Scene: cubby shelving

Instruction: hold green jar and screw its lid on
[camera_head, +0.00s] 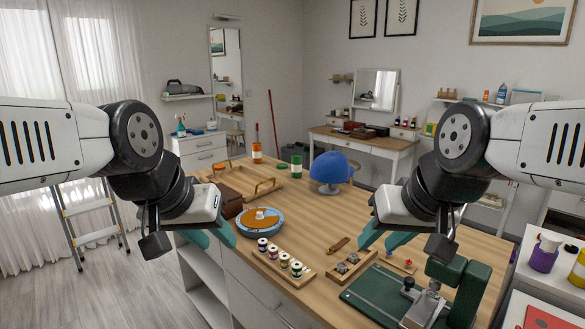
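The green jar (297,150) stands upright at the back of the wooden table, with a white band around its middle. A flat green lid (282,166) lies on the table just in front and left of it, apart from the jar. My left gripper (209,236) hangs at the table's left edge, with its teal fingers apart and nothing between them. My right gripper (381,239) hangs over the front right part of the table, also with teal fingers apart and empty. Both are well short of the jar and lid.
An orange jar (257,152) and orange lid (218,167) are left of the green jar. A wooden tray (262,188), blue round dish (258,222), blue cap on a stand (330,168), spool rack (286,268) and green press (466,285) also occupy the table. Its middle right is fairly clear.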

